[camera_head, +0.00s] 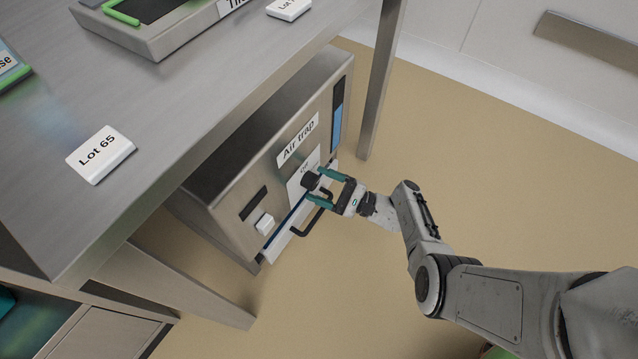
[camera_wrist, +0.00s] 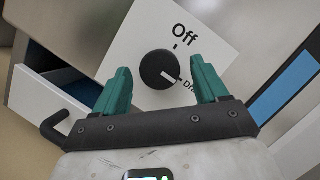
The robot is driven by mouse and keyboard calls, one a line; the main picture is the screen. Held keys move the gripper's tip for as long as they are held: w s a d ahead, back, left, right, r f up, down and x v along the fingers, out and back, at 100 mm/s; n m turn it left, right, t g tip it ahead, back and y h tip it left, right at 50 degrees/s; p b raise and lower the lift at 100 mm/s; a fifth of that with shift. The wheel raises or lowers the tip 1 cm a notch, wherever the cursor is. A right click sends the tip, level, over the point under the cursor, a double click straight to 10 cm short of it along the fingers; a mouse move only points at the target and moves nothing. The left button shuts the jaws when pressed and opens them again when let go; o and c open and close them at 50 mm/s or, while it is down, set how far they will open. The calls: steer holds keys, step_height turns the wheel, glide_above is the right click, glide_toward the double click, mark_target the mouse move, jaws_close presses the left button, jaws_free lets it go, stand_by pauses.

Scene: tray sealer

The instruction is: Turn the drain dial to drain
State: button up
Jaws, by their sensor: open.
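The drain dial (camera_wrist: 158,69) is a round black knob with a white pointer mark, on a white plate on the front of the air trap box. Its pointer mark aims to the lower right, toward a label beginning "Dr" that my right finger partly hides. "Off" is printed above the dial beside a short tick. In the head view the dial (camera_head: 310,180) sits at my fingertips. My gripper (camera_wrist: 159,74) is open, its teal fingers on either side of the dial in the wrist view. It also shows in the head view (camera_head: 317,185). I cannot tell whether the fingers touch the dial.
Below the dial, a drawer (camera_wrist: 50,108) with a black handle (camera_head: 308,221) stands partly open. The air trap box (camera_head: 232,190) has a white switch (camera_head: 265,224) and a blue gauge (camera_head: 337,125). A steel table (camera_head: 180,125) overhangs it. The floor to the right is clear.

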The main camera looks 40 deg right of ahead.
steer(key=v, duration=0.9)
steer(key=shift+s+d+b, duration=0.15)
steer(key=shift+s+b, duration=0.15)
steer(key=shift+f, duration=0.1)
